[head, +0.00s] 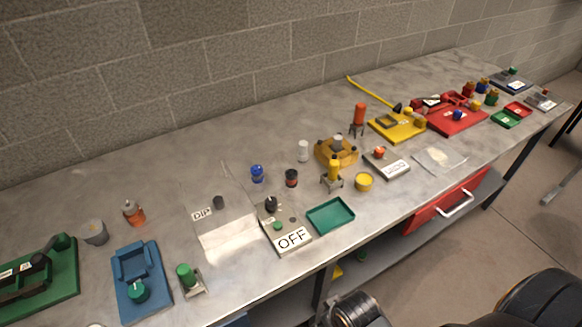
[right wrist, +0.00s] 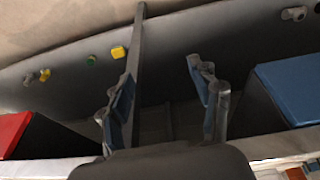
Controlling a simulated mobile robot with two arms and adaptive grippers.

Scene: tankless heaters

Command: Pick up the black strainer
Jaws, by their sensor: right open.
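Which item is the black strainer I cannot tell for certain. A small dark cylinder (head: 219,202) stands on the pale pad marked "DIP", left of centre in the head view. A black round part (head: 271,204) sits on the grey plate marked "OFF" to its right. A dark jar with a reddish band (head: 291,178) stands behind that plate. My right gripper (right wrist: 162,72) is open and empty in the right wrist view, with none of these items between its fingers. My left gripper is not in view.
The long grey bench holds a blue fixture (head: 140,281), a green tray (head: 331,215), a yellow plate (head: 397,126) and a red plate (head: 457,115). A red drawer (head: 445,203) hangs beneath. The right wrist view shows red (right wrist: 12,130) and blue (right wrist: 290,88) boxes.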

